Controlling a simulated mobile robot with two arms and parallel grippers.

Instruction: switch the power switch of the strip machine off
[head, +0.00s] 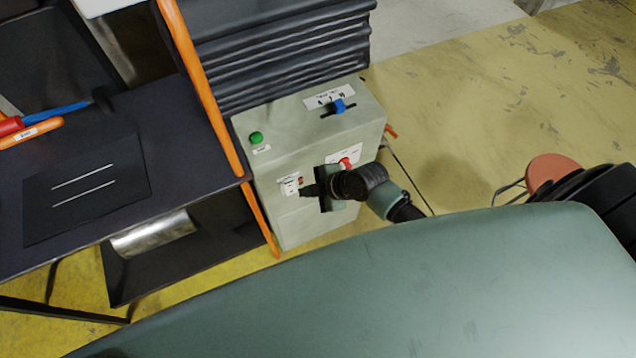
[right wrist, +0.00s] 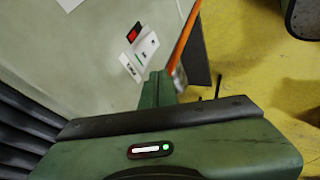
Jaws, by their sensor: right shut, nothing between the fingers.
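The strip machine's pale green control box (head: 285,222) stands in the middle of the head view. Its power switch, a small red rocker (head: 301,181) beside a white label (head: 289,187), is on the front face. In the right wrist view the red rocker (right wrist: 133,34) sits in a dark frame above its label (right wrist: 146,50). I cannot tell which side is pressed in. My right gripper (head: 306,190) is shut and empty, its tips in front of the panel just below the switch. The fingers (right wrist: 156,88) point toward the label; contact is not clear. My left gripper is out of view.
A red knob (head: 346,162), a green button (head: 256,138) and a blue lever (head: 340,106) are also on the box. An orange rail (head: 203,85) runs along its left side, with a dark table (head: 175,108) beyond. Yellow floor (head: 470,110) is open at right.

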